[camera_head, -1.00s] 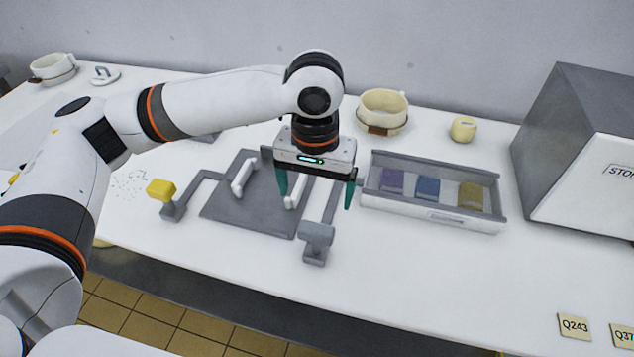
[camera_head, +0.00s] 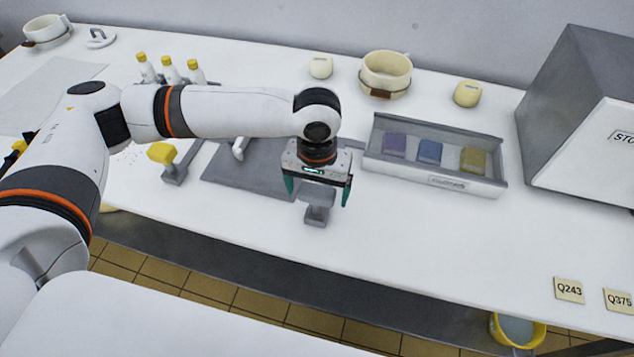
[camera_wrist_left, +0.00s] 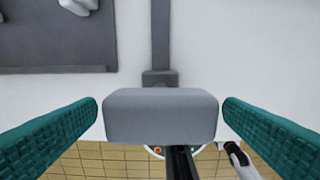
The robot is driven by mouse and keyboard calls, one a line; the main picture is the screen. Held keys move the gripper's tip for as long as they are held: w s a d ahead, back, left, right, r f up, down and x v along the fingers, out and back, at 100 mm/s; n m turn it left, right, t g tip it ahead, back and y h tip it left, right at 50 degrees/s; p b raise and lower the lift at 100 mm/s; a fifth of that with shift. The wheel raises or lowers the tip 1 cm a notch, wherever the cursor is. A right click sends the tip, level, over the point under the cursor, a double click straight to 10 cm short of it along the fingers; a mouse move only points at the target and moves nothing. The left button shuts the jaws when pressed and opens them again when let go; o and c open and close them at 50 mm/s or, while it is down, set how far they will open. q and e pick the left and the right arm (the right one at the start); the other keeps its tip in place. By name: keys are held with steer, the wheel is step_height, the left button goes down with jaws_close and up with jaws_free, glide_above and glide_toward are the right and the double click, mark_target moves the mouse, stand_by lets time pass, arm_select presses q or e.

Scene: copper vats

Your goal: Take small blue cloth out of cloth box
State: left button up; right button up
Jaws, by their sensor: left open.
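The cloth box (camera_head: 385,164) is a grey, open, shallow tray with a label on its front, right of centre in the head view. The small blue cloth (camera_head: 429,151) lies in it, between a purple cloth (camera_head: 395,145) and a yellow cloth (camera_head: 474,159). My left gripper (camera_head: 317,196) is open, left of the box and apart from it. The gripper holds nothing. My right gripper does not show.
A grey plate (camera_head: 255,175) with white handles lies behind my left gripper. A yellow-topped lever (camera_head: 161,153) stands at left. Beige pots (camera_head: 386,75) stand behind the box, and a large grey cabinet (camera_head: 575,110) stands at right.

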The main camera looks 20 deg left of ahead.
arm_select(q)
steer(key=shift+c, duration=0.3)
steer(key=c, duration=1)
